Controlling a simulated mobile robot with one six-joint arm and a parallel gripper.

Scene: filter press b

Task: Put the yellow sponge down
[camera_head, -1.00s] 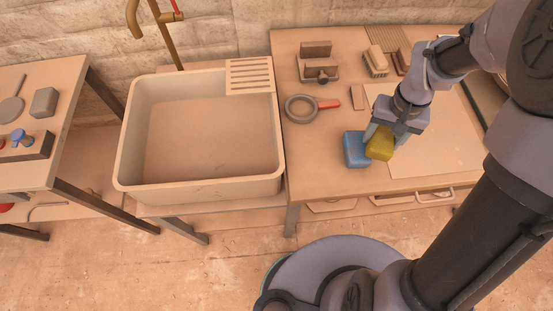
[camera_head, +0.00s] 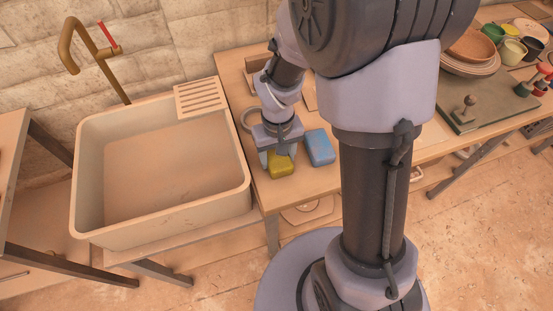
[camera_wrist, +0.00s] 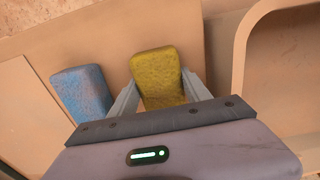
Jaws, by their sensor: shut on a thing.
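The yellow sponge (camera_head: 282,166) is between the fingers of my gripper (camera_head: 278,157), at the left end of the worktable near its front edge. My gripper is shut on it. In the wrist view the yellow sponge (camera_wrist: 158,76) shows between both fingers (camera_wrist: 158,95). I cannot tell whether its underside touches the tabletop. A blue sponge (camera_head: 319,147) lies on the table just to the right, apart from the yellow one; it also shows in the wrist view (camera_wrist: 82,92).
The large sink (camera_head: 160,217) with a slatted rack (camera_head: 201,97) stands left of the worktable (camera_head: 235,75). Plates and bowls (camera_head: 471,56) stand at the far right. My arm hides the table's middle.

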